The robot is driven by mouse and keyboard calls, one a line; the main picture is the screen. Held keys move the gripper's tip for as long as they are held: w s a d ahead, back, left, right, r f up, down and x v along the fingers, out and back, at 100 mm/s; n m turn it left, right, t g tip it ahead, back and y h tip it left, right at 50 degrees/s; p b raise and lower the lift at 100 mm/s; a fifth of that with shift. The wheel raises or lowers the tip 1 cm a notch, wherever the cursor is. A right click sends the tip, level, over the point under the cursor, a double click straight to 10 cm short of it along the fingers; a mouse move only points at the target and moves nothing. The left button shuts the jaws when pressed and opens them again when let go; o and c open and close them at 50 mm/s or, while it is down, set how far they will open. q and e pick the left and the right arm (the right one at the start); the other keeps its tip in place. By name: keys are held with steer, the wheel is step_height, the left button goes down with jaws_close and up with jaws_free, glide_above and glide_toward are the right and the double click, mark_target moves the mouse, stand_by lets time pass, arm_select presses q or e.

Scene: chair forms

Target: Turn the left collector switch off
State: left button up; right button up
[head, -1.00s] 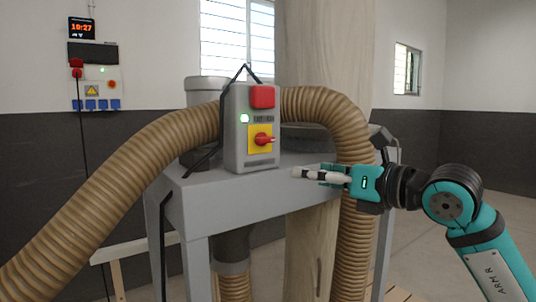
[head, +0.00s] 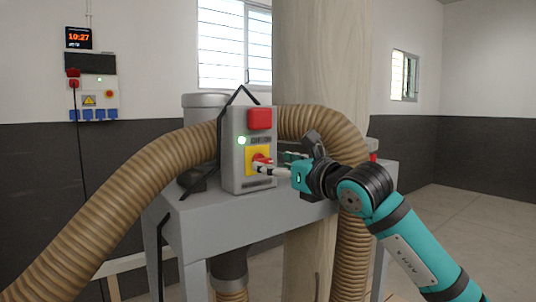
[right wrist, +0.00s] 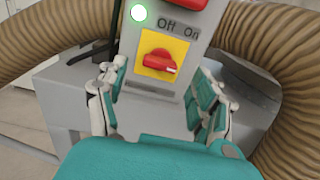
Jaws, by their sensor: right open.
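The collector switch is a grey box (head: 234,155) on a grey metal stand (head: 215,225). It has a red rotary knob (right wrist: 160,62) on a yellow plate (right wrist: 148,72), with "Off" and "On" printed above. The knob's pointer is turned toward the right, the "On" side. A green light (right wrist: 138,12) is lit at its upper left. My right gripper (right wrist: 158,98) is open, its fingers spread to both sides below the knob, apart from it in the right wrist view. In the head view my right gripper (head: 268,163) partly covers the knob. My left gripper is not in view.
Ribbed brown hoses (head: 125,190) arch to both sides of the box. A red button (head: 260,118) is above the knob. A wooden post (head: 320,60) stands behind. A wall panel (head: 93,95) with a clock is at the far left. Floor at the right is clear.

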mark_target(265, 162)
steer(key=shift+p+x, duration=0.45)
steer(key=shift+x, duration=1.25)
steer(key=shift+s, duration=0.1)
steer(key=c, duration=1.2)
